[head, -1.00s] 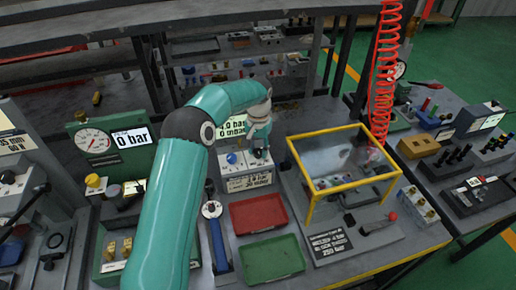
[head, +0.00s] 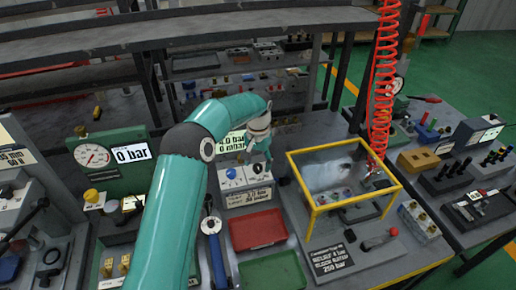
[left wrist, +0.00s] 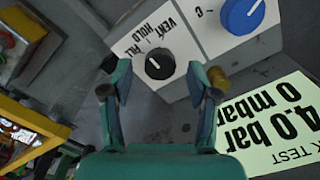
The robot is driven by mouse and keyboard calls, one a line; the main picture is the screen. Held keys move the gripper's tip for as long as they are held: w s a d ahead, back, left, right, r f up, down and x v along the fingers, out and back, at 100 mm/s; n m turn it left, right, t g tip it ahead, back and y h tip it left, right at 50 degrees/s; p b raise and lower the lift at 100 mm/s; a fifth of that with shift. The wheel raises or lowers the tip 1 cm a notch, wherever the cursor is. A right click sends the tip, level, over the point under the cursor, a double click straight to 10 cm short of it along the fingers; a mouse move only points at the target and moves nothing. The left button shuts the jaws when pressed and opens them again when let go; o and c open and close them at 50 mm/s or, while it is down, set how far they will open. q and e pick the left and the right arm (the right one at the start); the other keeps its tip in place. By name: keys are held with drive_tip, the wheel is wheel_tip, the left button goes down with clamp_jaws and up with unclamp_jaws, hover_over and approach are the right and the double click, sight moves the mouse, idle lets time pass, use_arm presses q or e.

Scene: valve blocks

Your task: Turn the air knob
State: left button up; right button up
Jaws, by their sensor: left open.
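A white control box (head: 245,183) with a blue knob (head: 231,173) stands on the bench behind the red tray. In the left wrist view its face shows the blue knob (left wrist: 242,14) and a black knob (left wrist: 159,64) with a white pointer line, labelled VENT and HOLD. I read no "air" label. My left gripper (head: 262,160) is in front of the box's right side and largely hides the black knob in the head view. In the left wrist view the open fingers (left wrist: 160,90) are spread either side of the black knob, with nothing between them. My right gripper is not in view.
A yellow-framed clear guard (head: 345,175) stands right of the box. A red tray (head: 258,229) and a green tray (head: 272,272) lie in front. A brass fitting (left wrist: 218,78) is by the right finger. A display (left wrist: 272,120) reads 4.0 bar, 0 mbar.

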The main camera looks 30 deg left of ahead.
sight(258, 166)
use_arm(q)
wheel_tip(258, 166, up, 11)
idle(0.4)
idle(0.4)
